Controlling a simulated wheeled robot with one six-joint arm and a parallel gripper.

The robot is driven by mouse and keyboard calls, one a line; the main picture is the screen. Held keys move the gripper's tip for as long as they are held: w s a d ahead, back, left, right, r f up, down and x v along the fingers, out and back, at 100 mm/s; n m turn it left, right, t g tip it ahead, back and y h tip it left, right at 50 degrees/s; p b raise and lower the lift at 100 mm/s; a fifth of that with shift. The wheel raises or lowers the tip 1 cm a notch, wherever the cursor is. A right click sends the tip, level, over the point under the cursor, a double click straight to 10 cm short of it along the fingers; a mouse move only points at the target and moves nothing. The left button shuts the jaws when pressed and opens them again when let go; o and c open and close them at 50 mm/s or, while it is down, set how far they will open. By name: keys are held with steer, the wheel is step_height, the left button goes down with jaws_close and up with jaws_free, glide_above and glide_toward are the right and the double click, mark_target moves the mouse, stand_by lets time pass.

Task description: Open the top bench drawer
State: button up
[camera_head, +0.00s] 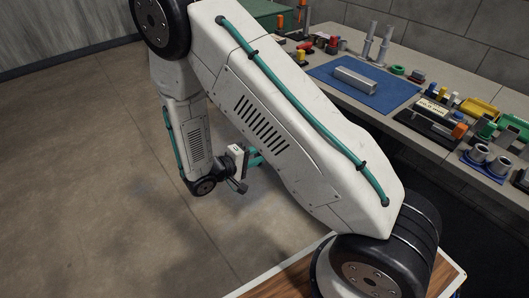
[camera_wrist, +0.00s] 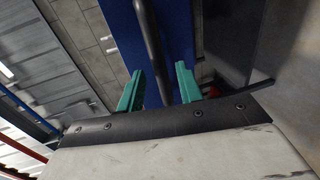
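In the wrist view, a blue panel (camera_wrist: 178,40), which looks like a drawer front, fills the top middle. A dark bar handle (camera_wrist: 150,40) runs down across it. The two teal fingers of my gripper (camera_wrist: 159,88) stand apart, one on each side of the bar's line. I cannot tell whether either finger touches the bar. In the head view my gripper (camera_head: 254,158) is small, low beside the bench and partly hidden by my arm. The drawer and its handle do not show there; my arm covers much of the bench front.
The bench top (camera_head: 398,115) runs along the right of the head view. It carries a blue mat (camera_head: 385,97) with a metal block (camera_head: 355,80), and several tools and parts. A green case (camera_head: 270,14) stands at the back. The concrete floor (camera_head: 80,170) at left is clear.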

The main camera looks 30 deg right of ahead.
steer(key=v, duration=0.4)
steer(key=shift+a, duration=0.2)
stand_by(0.3)
steer(key=s+d+r+m+y, duration=0.1)
steer(key=s+r+y, duration=0.6)
steer(key=s+r, duration=0.5)
steer(key=s+r+y, duration=0.8)
steer(key=s+r, duration=0.4)
steer(key=r, duration=0.4)
steer(key=shift+s+d+r+m+g, duration=0.2)
steer(key=shift+d+r+m+g, duration=0.2)
